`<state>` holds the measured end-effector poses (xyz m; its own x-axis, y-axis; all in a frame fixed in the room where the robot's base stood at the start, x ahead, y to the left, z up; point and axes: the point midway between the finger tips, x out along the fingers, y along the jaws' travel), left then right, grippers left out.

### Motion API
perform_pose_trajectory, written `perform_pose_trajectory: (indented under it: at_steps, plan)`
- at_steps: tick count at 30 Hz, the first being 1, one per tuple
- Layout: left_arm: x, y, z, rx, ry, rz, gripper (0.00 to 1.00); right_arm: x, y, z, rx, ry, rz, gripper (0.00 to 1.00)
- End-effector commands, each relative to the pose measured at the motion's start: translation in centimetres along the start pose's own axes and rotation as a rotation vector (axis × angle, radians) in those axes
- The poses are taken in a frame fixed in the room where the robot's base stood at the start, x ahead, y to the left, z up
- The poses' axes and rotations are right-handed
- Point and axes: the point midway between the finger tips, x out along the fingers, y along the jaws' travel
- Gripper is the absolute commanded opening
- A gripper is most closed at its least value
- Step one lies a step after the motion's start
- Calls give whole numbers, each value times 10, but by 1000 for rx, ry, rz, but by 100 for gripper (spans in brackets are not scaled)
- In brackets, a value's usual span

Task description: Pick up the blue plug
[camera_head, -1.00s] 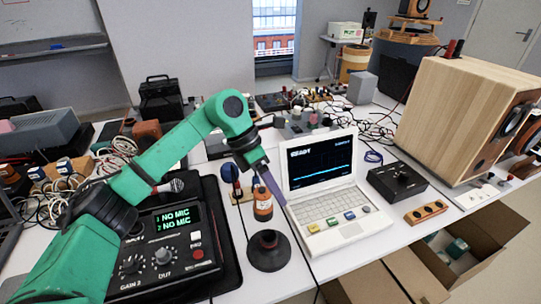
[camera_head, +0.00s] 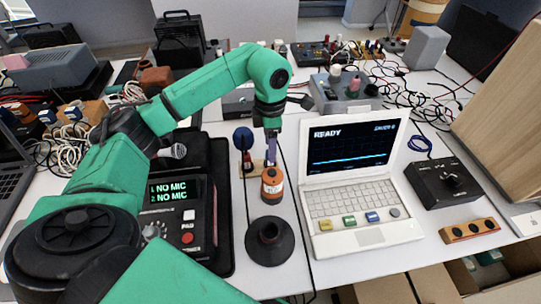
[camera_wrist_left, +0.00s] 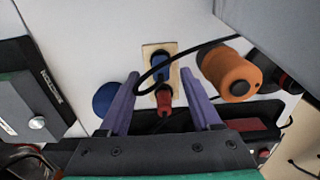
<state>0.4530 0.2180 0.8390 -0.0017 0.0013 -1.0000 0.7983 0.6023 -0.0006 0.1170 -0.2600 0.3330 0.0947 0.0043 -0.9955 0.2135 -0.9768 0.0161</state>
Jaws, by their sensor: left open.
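The blue plug (camera_wrist_left: 161,68) sits on a small wooden board (camera_wrist_left: 149,48) in the left wrist view, just above a red plug (camera_wrist_left: 164,99). A black cable loops beside and across them. My left gripper (camera_wrist_left: 160,76) is open, with its purple fingers on either side of the plugs in this view; I see no contact. I cannot make out the blue plug clearly there. The red plug (camera_head: 247,161) shows left of the fingers. My right gripper is not in view.
The orange bottle also shows close right of the fingers in the left wrist view (camera_wrist_left: 230,73). A dark blue round thing (camera_head: 243,137) stands to the left. A black round stand (camera_head: 269,241), a white laptop (camera_head: 349,170) and a black mixer (camera_head: 172,216) surround the spot.

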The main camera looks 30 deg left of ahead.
Motion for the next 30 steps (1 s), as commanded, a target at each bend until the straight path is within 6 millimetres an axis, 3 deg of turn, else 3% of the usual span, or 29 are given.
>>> perform_pose_trajectory:
  at_steps: [4, 11, 16, 26, 30]
  plan:
    - [24, -1, -1, 0, 2, -2, 65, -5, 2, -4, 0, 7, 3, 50]
    - [28, -1, -1, 0, 0, 1, 65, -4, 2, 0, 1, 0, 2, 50]
    - [28, -1, -1, 0, 0, 1, 0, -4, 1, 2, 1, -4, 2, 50]
    - [26, -1, 0, 0, -1, 1, 0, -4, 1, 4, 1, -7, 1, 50]
    - [15, 0, 0, 0, -3, 2, 0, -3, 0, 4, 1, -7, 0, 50]
